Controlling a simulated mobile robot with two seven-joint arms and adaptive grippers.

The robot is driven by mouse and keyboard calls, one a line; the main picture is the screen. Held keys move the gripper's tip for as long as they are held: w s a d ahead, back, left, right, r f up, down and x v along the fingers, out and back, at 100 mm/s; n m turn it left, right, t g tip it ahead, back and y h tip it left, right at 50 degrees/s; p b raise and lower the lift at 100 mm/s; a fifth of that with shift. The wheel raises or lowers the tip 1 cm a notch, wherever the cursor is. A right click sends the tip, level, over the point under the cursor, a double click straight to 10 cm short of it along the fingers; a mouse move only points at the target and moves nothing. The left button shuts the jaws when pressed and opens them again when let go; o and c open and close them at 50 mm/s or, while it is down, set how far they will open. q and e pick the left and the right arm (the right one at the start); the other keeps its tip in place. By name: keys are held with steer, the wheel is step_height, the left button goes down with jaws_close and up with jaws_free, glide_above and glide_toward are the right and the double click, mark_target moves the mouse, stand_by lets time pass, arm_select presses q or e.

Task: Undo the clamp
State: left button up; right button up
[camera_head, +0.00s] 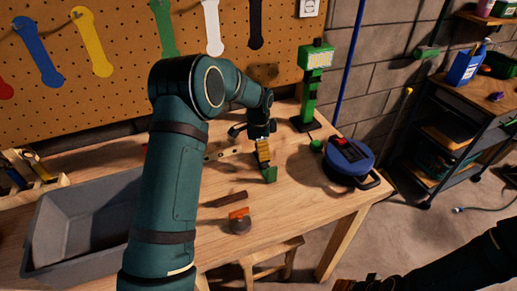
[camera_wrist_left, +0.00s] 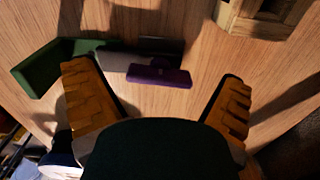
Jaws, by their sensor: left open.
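What looks like the clamp lies on the wooden workbench (camera_head: 305,190). In the left wrist view it has a green end piece (camera_wrist_left: 48,66), a grey middle and a purple bar (camera_wrist_left: 160,76). The green piece (camera_head: 269,175) also shows in the head view, just below my left gripper's fingertips. My left gripper (camera_head: 263,152) points down over it. In the left wrist view its two yellow-orange fingers (camera_wrist_left: 155,85) are wide apart, with the grey and purple parts between them. I cannot tell whether they touch. My right gripper (camera_head: 360,285) is cut off at the bottom edge.
A grey bin (camera_head: 75,222) stands at the bench's left. A green stand (camera_head: 309,88) and a blue round device (camera_head: 348,158) are at the right. A small orange-topped dark object (camera_head: 239,221) sits near the front edge. A shelf cart (camera_head: 450,130) stands beyond.

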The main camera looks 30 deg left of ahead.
arm_select(q)
steer(key=c, duration=1.2)
steer(key=shift+c, duration=0.2)
steer(key=shift+n, duration=0.3)
steer(key=n+p, duration=0.1)
steer(key=n, duration=0.5)
steer(key=shift+r, duration=0.1)
steer(key=n, duration=0.4)
steer(key=shift+s+p, duration=0.1)
steer(key=shift+p, duration=0.2)
steer(key=shift+n, duration=1.4)
steer(key=shift+f, duration=0.2)
